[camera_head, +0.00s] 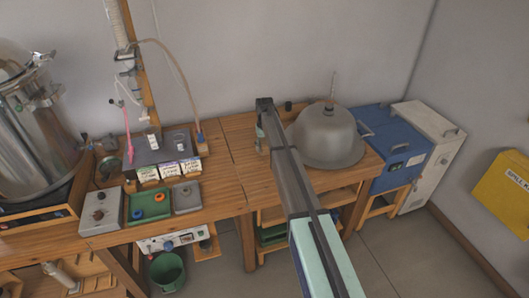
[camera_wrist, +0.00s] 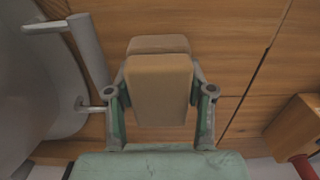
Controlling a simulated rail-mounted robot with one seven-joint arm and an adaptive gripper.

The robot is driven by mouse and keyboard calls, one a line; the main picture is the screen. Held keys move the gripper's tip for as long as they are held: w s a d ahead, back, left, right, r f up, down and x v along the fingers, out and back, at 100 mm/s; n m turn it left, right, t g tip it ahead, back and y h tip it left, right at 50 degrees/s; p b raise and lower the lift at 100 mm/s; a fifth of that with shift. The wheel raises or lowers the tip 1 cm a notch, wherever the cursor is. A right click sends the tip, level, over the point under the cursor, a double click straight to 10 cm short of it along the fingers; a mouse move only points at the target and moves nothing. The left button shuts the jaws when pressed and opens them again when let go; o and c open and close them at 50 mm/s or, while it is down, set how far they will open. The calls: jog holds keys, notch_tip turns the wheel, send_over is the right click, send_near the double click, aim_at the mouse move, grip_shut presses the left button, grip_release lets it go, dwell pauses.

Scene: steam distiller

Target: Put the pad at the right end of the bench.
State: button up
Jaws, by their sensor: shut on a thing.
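The pad (camera_wrist: 160,88) is a tan-brown rounded block, held between the two grey-green fingers of my gripper (camera_wrist: 160,98) in the wrist view. The wooden bench (camera_wrist: 235,50) lies below it; I cannot tell whether the pad touches the wood. In the head view my arm reaches over the right part of the bench (camera_head: 225,128), just left of the grey dome. There my arm hides most of the gripper and the pad.
The grey dome (camera_head: 325,135) with a thin rod on top stands on the bench's right part, close to my arm. A blue box (camera_head: 395,150) and a white cabinet (camera_head: 430,130) stand beyond it.

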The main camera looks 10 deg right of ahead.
aim_at(265, 157)
jog(key=shift+f+p, duration=0.5)
jog(key=shift+f, duration=1.45)
jog(key=shift+f, duration=0.15)
jog(key=o, duration=1.2)
notch_tip(265, 157, up, 12)
jog(key=b, duration=0.4)
jog(key=shift+r, duration=0.2)
